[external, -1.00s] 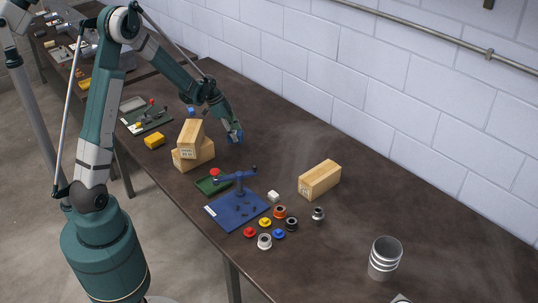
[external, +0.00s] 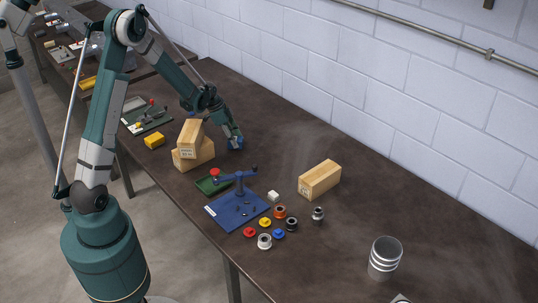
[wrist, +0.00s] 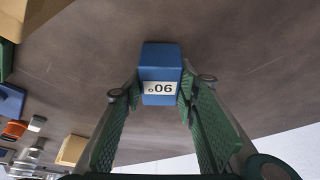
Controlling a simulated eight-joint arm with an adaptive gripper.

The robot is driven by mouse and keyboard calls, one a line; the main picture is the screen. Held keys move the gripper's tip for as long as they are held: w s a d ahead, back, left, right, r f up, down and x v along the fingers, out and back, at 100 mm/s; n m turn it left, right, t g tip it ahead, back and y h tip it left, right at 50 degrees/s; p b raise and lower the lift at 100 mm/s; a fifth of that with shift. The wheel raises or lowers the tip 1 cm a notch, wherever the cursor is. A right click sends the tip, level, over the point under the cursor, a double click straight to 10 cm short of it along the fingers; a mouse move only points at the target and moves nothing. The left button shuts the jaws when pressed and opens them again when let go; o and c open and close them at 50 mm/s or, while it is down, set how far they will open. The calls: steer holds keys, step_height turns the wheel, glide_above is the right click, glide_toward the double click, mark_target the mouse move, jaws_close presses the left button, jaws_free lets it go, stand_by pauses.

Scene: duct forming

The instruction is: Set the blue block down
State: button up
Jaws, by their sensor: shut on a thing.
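The blue block (wrist: 160,62) sits between the two green finger pads of my gripper (wrist: 160,92) in the wrist view. It has a white label with dark digits on its near face. In the external view, my gripper (external: 235,141) points down over the dark table, right of the stacked wooden blocks, and is shut on the blue block (external: 235,145). The block is low, at or just above the table top; I cannot tell whether it touches.
Two stacked wooden blocks (external: 192,146) stand left of my gripper. A blue fixture plate (external: 226,213), several coloured rings and another wooden block (external: 320,181) lie nearer the camera. A ribbed metal cylinder (external: 384,258) stands at the right. The table (external: 290,130) around my gripper is clear.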

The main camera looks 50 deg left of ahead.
steer(key=shift+f, duration=0.15)
steer(key=o, duration=1.1)
steer(key=shift+c, duration=0.2)
steer(key=shift+r, duration=0.2)
steer(key=v, duration=1.2)
steer(key=shift+p, duration=0.45)
steer(key=shift+d, duration=0.1)
